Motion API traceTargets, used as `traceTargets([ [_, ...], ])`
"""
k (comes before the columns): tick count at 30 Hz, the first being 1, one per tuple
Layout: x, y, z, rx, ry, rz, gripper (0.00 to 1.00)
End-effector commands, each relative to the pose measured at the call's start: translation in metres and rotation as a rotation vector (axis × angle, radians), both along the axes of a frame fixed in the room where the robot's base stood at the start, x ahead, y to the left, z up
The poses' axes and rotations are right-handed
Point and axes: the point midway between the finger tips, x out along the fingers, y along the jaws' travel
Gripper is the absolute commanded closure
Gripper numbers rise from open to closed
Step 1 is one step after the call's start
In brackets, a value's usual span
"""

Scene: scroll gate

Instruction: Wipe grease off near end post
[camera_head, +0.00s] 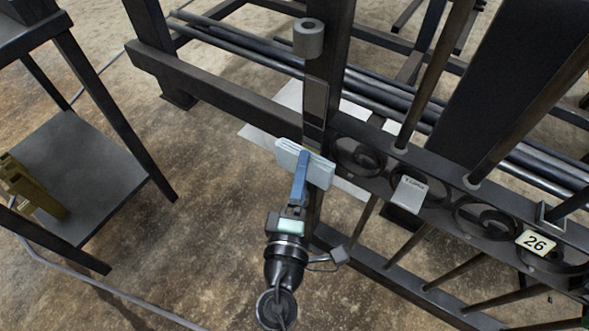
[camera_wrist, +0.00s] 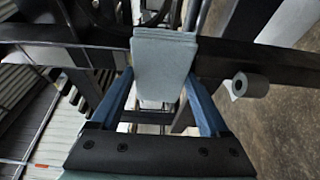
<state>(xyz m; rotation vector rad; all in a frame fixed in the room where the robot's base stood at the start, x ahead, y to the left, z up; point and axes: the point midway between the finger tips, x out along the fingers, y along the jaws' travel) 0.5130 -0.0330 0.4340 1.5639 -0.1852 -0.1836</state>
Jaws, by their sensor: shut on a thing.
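My gripper (camera_head: 303,168) is shut on a pale blue-grey folded cloth or pad (camera_head: 290,153). In the wrist view, the blue fingers of my gripper (camera_wrist: 163,82) hold the pad (camera_wrist: 165,55) from both sides. The near end post (camera_head: 333,62) is a dark upright of the gate, with a grey cylinder (camera_head: 308,38) on its side near the top. A dark brownish strip (camera_head: 316,103) lies on the post above the pad; I cannot tell whether it is grease. The pad overlaps the post (camera_wrist: 275,65) in view; contact is unclear, and the pad hides the face behind it.
A dark stand (camera_head: 95,165) with a brass-coloured object (camera_head: 32,190) stands left. Bare floor lies between the stand and gate.

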Motion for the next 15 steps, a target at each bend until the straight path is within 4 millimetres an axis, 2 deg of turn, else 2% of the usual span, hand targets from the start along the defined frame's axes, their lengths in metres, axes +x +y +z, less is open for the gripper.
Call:
traceTargets([
  [6,-0.012,-0.015,0.000,0.000,0.000,-0.001,0.66],
  [15,-0.009,-0.016,0.000,0.000,-0.001,0.000,0.66],
])
